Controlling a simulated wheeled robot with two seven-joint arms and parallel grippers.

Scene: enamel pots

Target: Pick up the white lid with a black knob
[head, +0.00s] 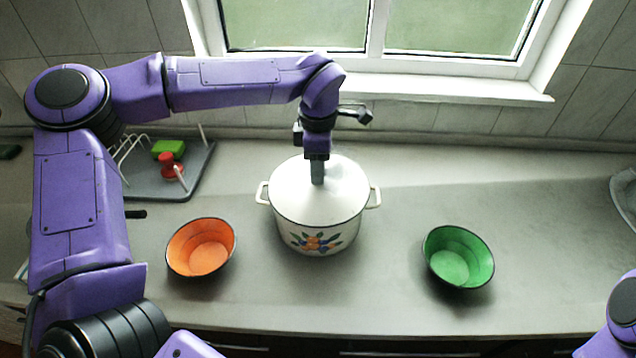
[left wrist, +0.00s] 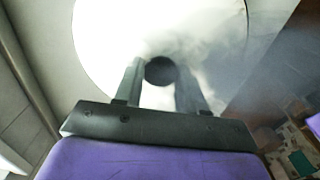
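The white lid (head: 337,180) sits on a white enamel pot (head: 305,240) with a fruit motif, in the middle of the counter. The lid (left wrist: 105,45) fills much of the left wrist view, with its round black knob (left wrist: 160,70) at the centre. My left gripper (head: 317,182) points straight down over the lid's middle and hides the knob in the head view. In the left wrist view the fingers of my left gripper (left wrist: 159,75) stand on either side of the knob, very near it. I cannot tell whether they press on it. My right gripper is out of view.
An orange bowl (head: 201,247) stands left of the pot, a green bowl (head: 458,257) to its right. A grey dish rack tray (head: 200,178) with a green sponge (head: 168,149) and a red item (head: 168,162) is at the back left. The window sill (head: 450,91) runs behind.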

